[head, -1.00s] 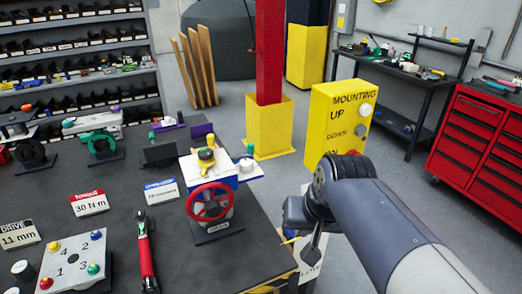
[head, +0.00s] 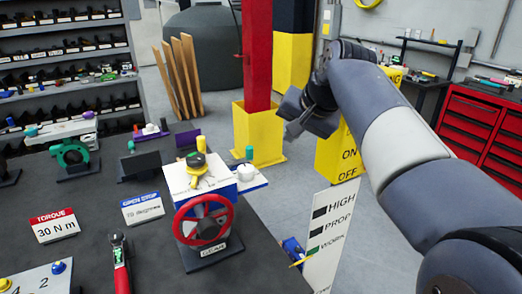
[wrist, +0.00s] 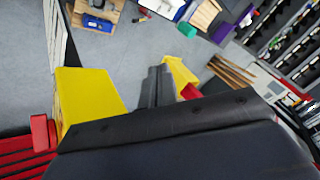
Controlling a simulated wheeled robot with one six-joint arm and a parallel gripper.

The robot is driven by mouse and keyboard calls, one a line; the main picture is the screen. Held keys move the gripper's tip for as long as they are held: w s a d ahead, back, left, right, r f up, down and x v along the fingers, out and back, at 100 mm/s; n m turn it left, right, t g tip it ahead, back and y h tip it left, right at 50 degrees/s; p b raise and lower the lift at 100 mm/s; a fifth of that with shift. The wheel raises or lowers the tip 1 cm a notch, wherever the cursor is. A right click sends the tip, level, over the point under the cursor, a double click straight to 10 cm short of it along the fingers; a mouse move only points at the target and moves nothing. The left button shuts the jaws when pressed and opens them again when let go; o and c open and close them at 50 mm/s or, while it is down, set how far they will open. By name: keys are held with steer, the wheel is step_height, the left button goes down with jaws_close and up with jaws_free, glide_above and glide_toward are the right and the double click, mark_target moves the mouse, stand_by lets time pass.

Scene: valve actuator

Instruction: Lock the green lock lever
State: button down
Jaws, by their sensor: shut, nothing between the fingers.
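The valve actuator (head: 205,187) stands on the dark bench as a white block with a red handwheel (head: 203,220) on its front. A yellow piece with a dark green top (head: 195,160) sits on it. A small teal-green upright piece (head: 249,153) stands at its right rear, beside a white round knob (head: 247,172). I cannot tell which green part is the lock lever. My gripper (head: 288,130) is shut and empty, up and to the right of the actuator, apart from it. Its closed fingers (wrist: 157,84) show in the wrist view.
A yellow control box (head: 345,150) is partly hidden behind my arm. A white HIGH/PROP/WORK panel (head: 330,235) stands at the bench's right, with a blue-and-yellow part (head: 296,252) beside it. A red post (head: 263,50) in a yellow base (head: 258,135) stands behind.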

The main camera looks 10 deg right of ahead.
steer(key=w+a+f+p, duration=0.1)
steer(key=w+a+f, duration=0.5)
steer(key=w+f, duration=0.1)
steer(key=shift+w+f+p, duration=0.15)
steer(key=shift+f+p, duration=0.2)
steer(key=shift+f, duration=0.15)
